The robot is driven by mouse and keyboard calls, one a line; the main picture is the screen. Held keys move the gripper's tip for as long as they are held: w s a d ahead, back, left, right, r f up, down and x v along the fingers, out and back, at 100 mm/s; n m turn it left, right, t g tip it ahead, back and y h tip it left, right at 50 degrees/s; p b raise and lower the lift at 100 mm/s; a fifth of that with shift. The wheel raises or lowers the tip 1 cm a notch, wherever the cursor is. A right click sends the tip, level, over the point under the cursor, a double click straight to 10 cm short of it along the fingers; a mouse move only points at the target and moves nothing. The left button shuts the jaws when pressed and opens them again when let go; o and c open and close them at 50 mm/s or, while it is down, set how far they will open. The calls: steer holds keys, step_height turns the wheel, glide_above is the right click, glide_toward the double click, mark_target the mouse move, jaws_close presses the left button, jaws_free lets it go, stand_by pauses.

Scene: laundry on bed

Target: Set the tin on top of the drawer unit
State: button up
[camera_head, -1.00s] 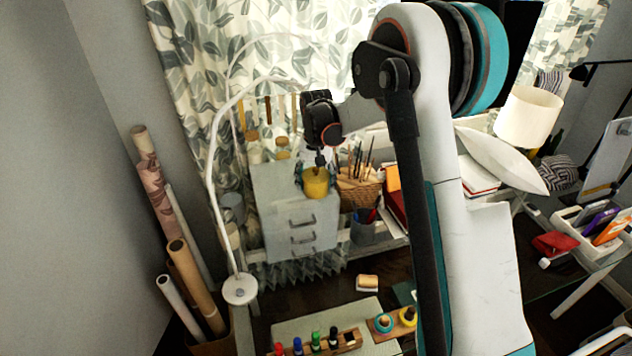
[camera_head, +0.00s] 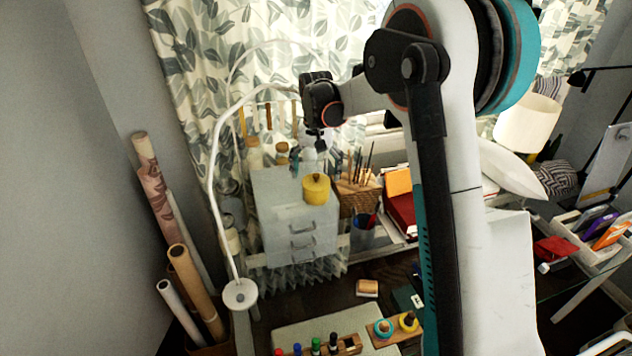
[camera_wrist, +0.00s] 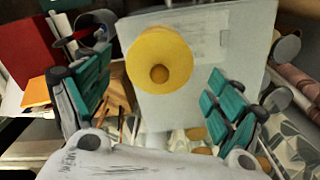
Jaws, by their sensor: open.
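The yellow tin (camera_head: 316,188) stands upright on top of the grey drawer unit (camera_head: 300,245), near its right front corner. In the wrist view the tin (camera_wrist: 159,58) shows from above with its round knob, resting on the unit's pale top (camera_wrist: 225,20). My gripper (camera_head: 318,142) is above and behind the tin, apart from it. In the wrist view its teal-padded fingers (camera_wrist: 160,98) are spread wide with nothing between them touching the tin.
A wicker basket of brushes (camera_head: 357,192) stands right of the unit, with a pen cup (camera_head: 362,232) in front of it. A white lamp arm (camera_head: 212,180) curves up on the left. Jars (camera_head: 254,152) stand behind the unit. Rolled papers (camera_head: 160,200) lean further left.

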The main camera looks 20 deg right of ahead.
mark_target(316, 175)
step_height(316, 175, up, 6)
steer(key=shift+f, duration=0.2)
steer(key=s+r+n+t, duration=0.1)
steer(key=s+r+t, duration=0.1)
steer(key=s+r, duration=0.45)
steer(key=s+r+n+t, duration=0.1)
steer(key=s+r, duration=0.3)
steer(key=s, duration=0.6)
steer(key=s+f+n+t, duration=0.1)
steer(key=s+f+t, duration=0.1)
steer(key=s, duration=0.6)
steer(key=s+a+f+n+t, duration=0.1)
steer(key=s+f+t, duration=0.1)
steer(key=s, duration=0.7)
steer(key=shift+a+n, duration=0.25)
steer(key=shift+n, duration=0.05)
steer(key=shift+s+f, duration=0.1)
stand_by(0.6)
